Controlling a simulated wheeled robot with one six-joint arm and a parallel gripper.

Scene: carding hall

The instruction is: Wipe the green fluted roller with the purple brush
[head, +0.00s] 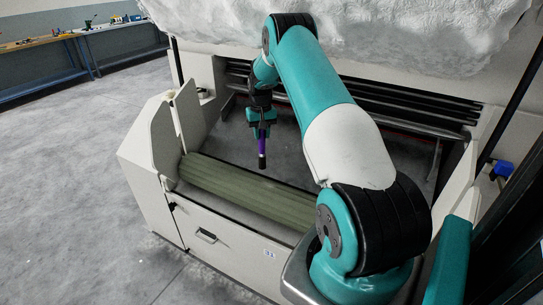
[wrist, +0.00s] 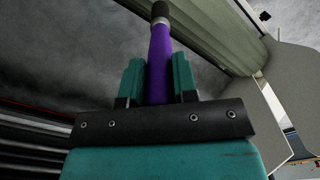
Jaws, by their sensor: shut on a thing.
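The green fluted roller (head: 246,190) lies across the front of the machine in the head view. My arm hides part of its right end. In the wrist view the roller (wrist: 215,28) runs along the top right. My gripper (head: 261,124) is shut on the purple brush (head: 262,146), which hangs roughly upright with its dark tip down. In the wrist view the brush (wrist: 160,65) stands between the teal fingers of my gripper (wrist: 160,82). The brush tip appears just behind the roller in the head view; I cannot tell whether they touch.
Cream side plates (head: 164,140) stand at the roller's left end. A white front panel (head: 215,240) with a handle lies below it. Dark bars (head: 400,105) run behind, under white fibre (head: 390,35). Workbenches (head: 75,45) stand far left. The grey floor at left is clear.

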